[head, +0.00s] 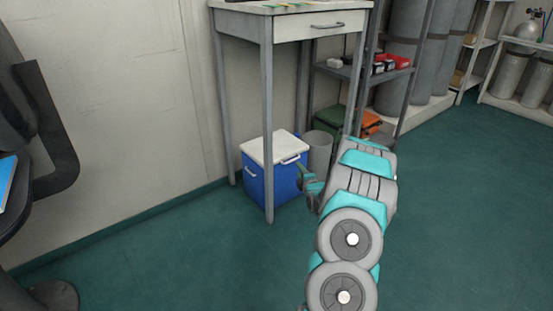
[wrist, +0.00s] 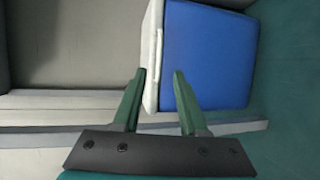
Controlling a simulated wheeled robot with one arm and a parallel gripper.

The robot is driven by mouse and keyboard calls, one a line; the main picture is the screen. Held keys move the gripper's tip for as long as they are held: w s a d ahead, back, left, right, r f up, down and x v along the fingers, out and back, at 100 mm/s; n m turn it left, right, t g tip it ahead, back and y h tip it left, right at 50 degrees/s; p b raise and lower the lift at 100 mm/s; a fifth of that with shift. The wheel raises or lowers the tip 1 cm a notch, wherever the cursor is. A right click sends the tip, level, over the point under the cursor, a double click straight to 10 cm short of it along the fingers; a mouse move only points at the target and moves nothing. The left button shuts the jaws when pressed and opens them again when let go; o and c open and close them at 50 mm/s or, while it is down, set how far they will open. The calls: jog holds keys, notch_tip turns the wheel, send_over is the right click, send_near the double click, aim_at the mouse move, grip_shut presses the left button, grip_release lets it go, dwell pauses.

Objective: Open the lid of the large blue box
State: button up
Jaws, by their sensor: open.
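The large blue box (head: 270,180) is a cooler with a blue body and a white lid (head: 273,148), standing on the floor under a tall grey table. The lid looks shut. A white handle shows on its front and another on its side. My gripper (head: 305,179) is at the box's right side in the head view, partly hidden by my arm. In the wrist view the blue body (wrist: 207,55) and the white lid edge (wrist: 152,55) lie beyond my gripper (wrist: 160,85). Its two green fingers are apart with nothing held between them. I cannot tell whether a finger touches the lid edge.
The grey table (head: 268,100) has a leg in front of the box. A grey bin (head: 318,152) stands just right of the box. A shelf (head: 385,80) with red trays is behind. A chair (head: 45,130) is at left. The green floor in front is clear.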

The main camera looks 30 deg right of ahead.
jog(key=x, duration=0.8)
jog(key=shift+d+b, duration=0.15)
jog(key=shift+b, duration=0.3)
jog(key=shift+w, duration=0.1)
grip_shut()
dwell(1.1)
